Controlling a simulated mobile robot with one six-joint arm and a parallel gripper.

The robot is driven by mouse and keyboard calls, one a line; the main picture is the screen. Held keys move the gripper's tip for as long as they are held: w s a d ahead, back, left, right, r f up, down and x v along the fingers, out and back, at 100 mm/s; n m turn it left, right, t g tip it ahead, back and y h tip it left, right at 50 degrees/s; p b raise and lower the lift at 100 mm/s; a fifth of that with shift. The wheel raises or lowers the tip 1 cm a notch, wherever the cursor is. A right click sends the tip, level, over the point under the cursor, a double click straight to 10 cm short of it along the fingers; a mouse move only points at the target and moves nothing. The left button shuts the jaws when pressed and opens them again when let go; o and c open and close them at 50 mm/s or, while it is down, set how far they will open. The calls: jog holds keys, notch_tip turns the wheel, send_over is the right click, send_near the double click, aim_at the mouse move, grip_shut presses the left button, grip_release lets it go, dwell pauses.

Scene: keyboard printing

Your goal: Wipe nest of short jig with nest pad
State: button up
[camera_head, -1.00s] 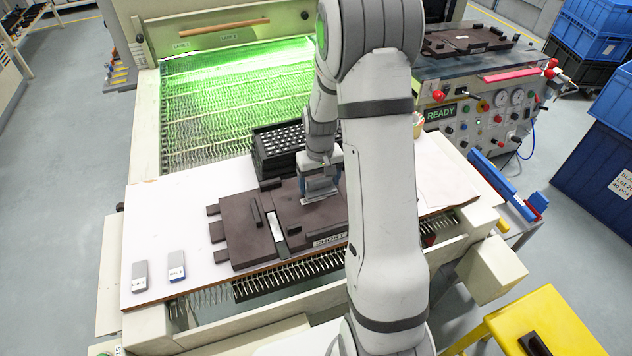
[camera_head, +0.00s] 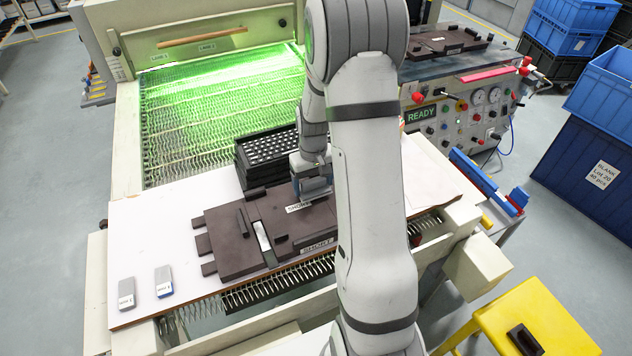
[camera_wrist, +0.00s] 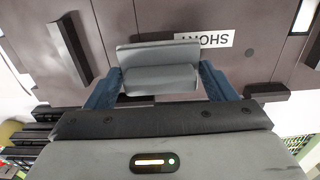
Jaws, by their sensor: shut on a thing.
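The short jig (camera_head: 284,228) is a dark brown fixture lying on the white table, with a "SHORT" label on its front edge and another on top. In the wrist view its brown surface (camera_wrist: 130,20) and the "SHORT" label (camera_wrist: 204,40) fill the far side. My gripper (camera_head: 316,190) is over the jig's back right part. In the wrist view its blue fingers (camera_wrist: 158,82) are shut on a grey pad (camera_wrist: 158,68), which is held at the jig's surface; I cannot tell whether it touches. The nest is partly hidden by my arm.
A black tray stack (camera_head: 266,156) stands behind the jig. The white table (camera_head: 150,235) is clear on the left. A green-lit mesh conveyor (camera_head: 215,110) is behind.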

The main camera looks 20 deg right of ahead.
jog(key=shift+r+p, duration=1.85)
jog(key=shift+r, duration=1.55)
